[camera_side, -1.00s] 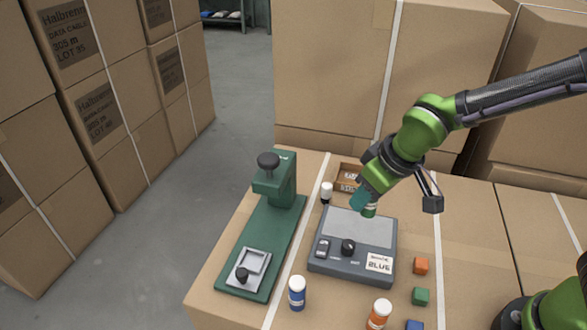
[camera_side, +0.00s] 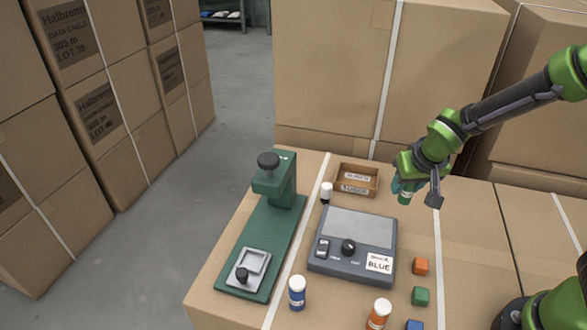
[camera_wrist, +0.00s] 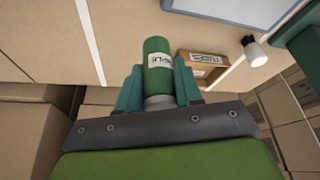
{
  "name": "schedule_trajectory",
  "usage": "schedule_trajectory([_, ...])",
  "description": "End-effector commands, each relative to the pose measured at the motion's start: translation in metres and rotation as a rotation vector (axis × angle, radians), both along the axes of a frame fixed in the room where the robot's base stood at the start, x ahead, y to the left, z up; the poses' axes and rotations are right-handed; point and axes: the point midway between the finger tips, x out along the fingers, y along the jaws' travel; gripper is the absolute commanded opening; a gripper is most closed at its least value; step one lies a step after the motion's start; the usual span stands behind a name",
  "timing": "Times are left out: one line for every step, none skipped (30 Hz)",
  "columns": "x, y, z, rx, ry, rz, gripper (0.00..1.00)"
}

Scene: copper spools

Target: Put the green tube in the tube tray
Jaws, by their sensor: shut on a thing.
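My gripper (camera_side: 404,188) is shut on the green tube (camera_wrist: 157,62), which has a white label and sits between the teal fingers in the wrist view. In the side view the green tube (camera_side: 404,198) is mostly hidden by the fingers, a little above the cardboard surface. The tube tray (camera_side: 357,189) is a small open wooden box with white labels, standing to the left of my gripper. It also shows in the wrist view (camera_wrist: 203,69), right of the tube. The gripper and tube are apart from it.
A white-capped dark tube (camera_side: 326,193) stands left of the tray. A green press (camera_side: 265,235) is at left.

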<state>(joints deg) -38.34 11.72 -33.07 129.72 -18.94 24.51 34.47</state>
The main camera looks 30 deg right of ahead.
Motion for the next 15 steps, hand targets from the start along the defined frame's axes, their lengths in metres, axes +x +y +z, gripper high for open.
schedule_trajectory([0.007,-0.001,-0.002,-0.003,-0.001,-0.002,0.00])
schedule_trajectory([0.013,-0.001,-0.002,-0.003,-0.002,-0.004,0.00])
schedule_trajectory([0.022,-0.001,-0.004,-0.002,-0.001,-0.004,0.00])
schedule_trajectory([0.030,-0.001,-0.005,-0.003,-0.001,-0.003,0.00])
schedule_trajectory([0.038,-0.001,-0.005,-0.003,-0.002,-0.004,0.00])
schedule_trajectory([0.049,-0.001,-0.006,-0.002,-0.001,-0.005,0.00])
schedule_trajectory([0.057,0.000,-0.007,-0.001,-0.001,-0.003,0.00])
schedule_trajectory([0.066,0.000,-0.008,-0.002,-0.001,-0.003,0.00])
schedule_trajectory([0.076,0.001,-0.009,-0.001,-0.001,-0.003,0.00])
schedule_trajectory([0.085,0.001,-0.010,-0.001,-0.002,-0.001,0.00])
schedule_trajectory([0.093,0.001,-0.010,-0.001,-0.002,-0.002,0.00])
schedule_trajectory([0.103,0.002,-0.012,-0.001,-0.001,0.000,0.00])
schedule_trajectory([0.110,0.002,-0.012,0.000,-0.001,-0.001,0.00])
schedule_trajectory([0.117,0.002,-0.013,-0.001,-0.001,0.000,0.00])
schedule_trajectory([0.125,0.003,-0.014,-0.001,-0.001,0.001,0.00])
